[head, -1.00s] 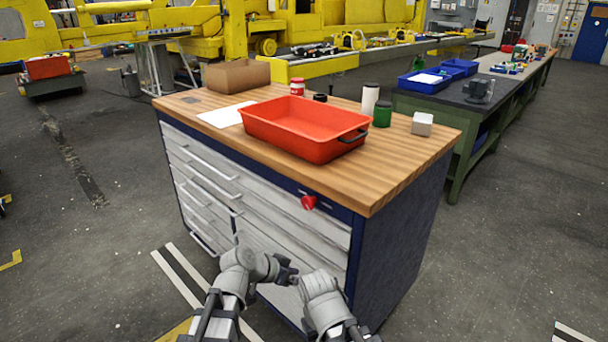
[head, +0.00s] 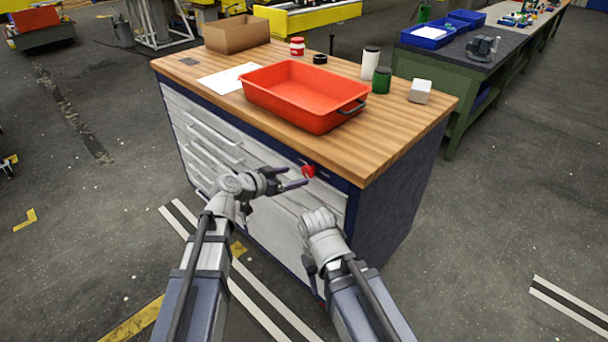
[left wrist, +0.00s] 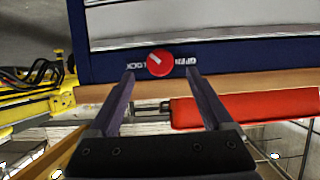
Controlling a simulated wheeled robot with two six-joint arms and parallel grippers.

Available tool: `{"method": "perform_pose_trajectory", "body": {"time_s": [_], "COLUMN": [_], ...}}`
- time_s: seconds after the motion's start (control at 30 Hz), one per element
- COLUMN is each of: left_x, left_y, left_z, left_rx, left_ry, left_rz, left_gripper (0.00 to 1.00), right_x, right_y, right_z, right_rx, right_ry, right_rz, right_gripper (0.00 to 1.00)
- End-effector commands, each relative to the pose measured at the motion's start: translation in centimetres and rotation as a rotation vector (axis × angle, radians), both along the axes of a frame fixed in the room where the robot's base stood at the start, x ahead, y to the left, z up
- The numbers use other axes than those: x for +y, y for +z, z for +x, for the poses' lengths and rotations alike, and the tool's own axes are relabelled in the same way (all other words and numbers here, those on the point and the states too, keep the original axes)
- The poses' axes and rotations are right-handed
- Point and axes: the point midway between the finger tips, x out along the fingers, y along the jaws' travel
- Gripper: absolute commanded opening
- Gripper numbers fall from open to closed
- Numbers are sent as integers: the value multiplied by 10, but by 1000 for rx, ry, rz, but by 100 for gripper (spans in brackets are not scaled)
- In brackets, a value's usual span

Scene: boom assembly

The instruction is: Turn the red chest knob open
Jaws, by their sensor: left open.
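The red chest knob (head: 309,171) is on the dark blue top strip of the chest's front (head: 250,155). In the left wrist view, which is upside down, the knob (left wrist: 160,62) lies between the LOCK and OPEN labels, with a pale mark on its face. My left gripper (head: 294,176) is open and points at the knob. Its fingertips (left wrist: 160,74) are on either side of the knob's line in the wrist view; I cannot tell whether they touch it. My right arm's wrist (head: 322,235) is below the knob at the chest's front; its fingers are not clear.
The wooden chest top (head: 400,130) bears a red tray (head: 305,95), a cardboard box (head: 237,34), white paper (head: 228,78), jars and a small white box (head: 420,91). Drawers with long handles are below the strip. A green workbench (head: 450,85) stands behind right.

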Motion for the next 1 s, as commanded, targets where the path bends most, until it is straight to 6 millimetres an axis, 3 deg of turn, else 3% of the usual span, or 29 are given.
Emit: {"method": "perform_pose_trajectory", "body": {"time_s": [0.3,0.67,1.0], "left_x": [-32,-39,-39], "left_y": [-21,-23,-23], "left_z": [34,39,39], "left_rx": [0,0,0], "left_ry": [-1,1,1], "left_rz": [0,0,0], "left_gripper": [84,84,47], "right_x": [0,0,0], "right_y": [-21,-23,-23], "right_z": [0,0,0], "right_rx": [0,0,0], "right_ry": [0,0,0], "right_rz": [0,0,0], "right_gripper": [50,50,50]}}
